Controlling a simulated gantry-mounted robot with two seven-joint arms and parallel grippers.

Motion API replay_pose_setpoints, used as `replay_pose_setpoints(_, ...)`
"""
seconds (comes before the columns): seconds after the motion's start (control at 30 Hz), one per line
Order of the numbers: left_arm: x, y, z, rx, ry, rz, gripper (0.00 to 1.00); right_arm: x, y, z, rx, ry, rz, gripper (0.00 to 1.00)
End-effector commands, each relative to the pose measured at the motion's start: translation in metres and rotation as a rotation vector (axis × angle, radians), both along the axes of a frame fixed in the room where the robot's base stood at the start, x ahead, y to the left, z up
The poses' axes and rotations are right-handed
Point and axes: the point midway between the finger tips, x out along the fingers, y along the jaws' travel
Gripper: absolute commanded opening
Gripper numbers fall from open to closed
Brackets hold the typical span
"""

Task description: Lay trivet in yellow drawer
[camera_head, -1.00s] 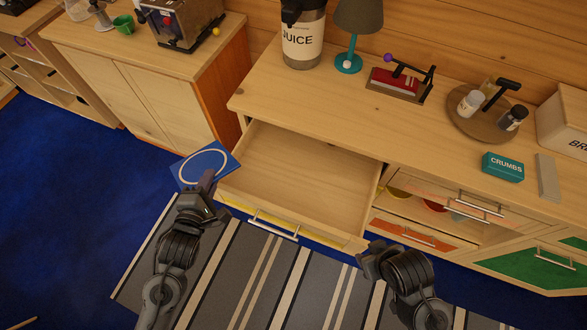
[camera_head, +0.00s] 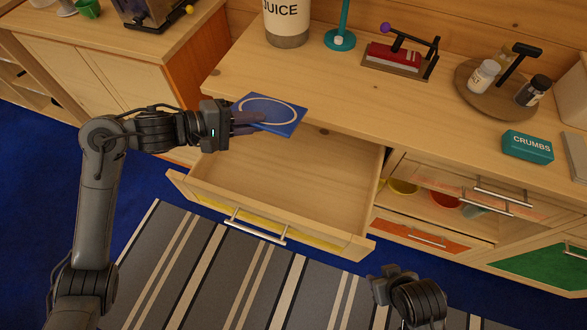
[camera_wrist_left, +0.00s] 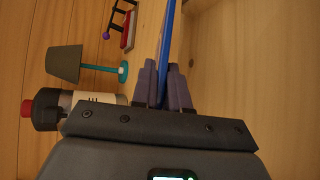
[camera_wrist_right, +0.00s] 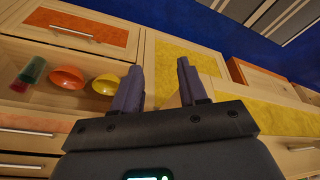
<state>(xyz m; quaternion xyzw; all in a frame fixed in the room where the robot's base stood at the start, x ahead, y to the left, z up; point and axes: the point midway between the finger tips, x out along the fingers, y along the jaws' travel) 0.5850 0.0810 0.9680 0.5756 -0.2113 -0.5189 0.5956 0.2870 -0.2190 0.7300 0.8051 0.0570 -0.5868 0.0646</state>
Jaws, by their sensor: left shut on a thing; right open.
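The trivet is a blue square tile with a pale ring (camera_head: 283,124). My left gripper (camera_head: 250,122) is shut on its left edge and holds it above the back of the open drawer, near the counter's front edge. In the left wrist view the trivet (camera_wrist_left: 168,35) shows edge-on between the fingers. The yellow drawer (camera_head: 215,193) is pulled out and looks empty; its yellow front faces the rug. My right gripper (camera_head: 390,278) is low, right of the drawer and apart from it. In the right wrist view its fingers (camera_wrist_right: 158,88) are open and empty.
On the counter (camera_head: 330,95) stand a juice dispenser (camera_head: 287,22), a lamp base (camera_head: 340,40), a red-topped device (camera_head: 395,55), a round tray with shakers (camera_head: 470,98) and a crumbs box (camera_head: 527,147). An orange drawer (camera_head: 425,236) and bowls are right of the open drawer.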

Motion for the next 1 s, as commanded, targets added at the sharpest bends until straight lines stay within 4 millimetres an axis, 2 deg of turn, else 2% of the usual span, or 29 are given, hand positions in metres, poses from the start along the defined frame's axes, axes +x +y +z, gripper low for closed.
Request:
replay_pose_setpoints(0.17, -0.002, 0.004, -0.014, -0.001, 0.003, -0.019, 0.0, 0.0, 0.0, -0.007, -0.001, -0.001, 0.001, 0.43)
replay_pose_setpoints(0.27, -0.003, 0.004, -0.032, -0.002, 0.005, -0.02, 0.0, 0.0, 0.0, -0.007, -0.001, -0.001, 0.001, 0.43)
replay_pose_setpoints(0.6, -0.003, 0.004, -0.114, -0.001, 0.004, -0.018, 0.0, 0.0, 0.001, -0.011, 0.003, -0.002, -0.002, 0.43)
replay_pose_setpoints(0.73, -0.002, 0.004, -0.139, -0.001, 0.002, -0.018, 0.0, 0.0, 0.001, -0.013, 0.006, -0.002, -0.003, 0.43)
replay_pose_setpoints(0.8, 0.003, -0.009, -0.134, -0.005, -0.005, -0.021, 0.0, 0.0, 0.001, -0.011, 0.006, -0.002, -0.004, 0.43)
replay_pose_setpoints(1.0, 0.012, -0.029, -0.135, -0.002, -0.002, -0.02, 0.0, 0.0, 0.002, -0.011, 0.01, -0.001, -0.006, 0.43)
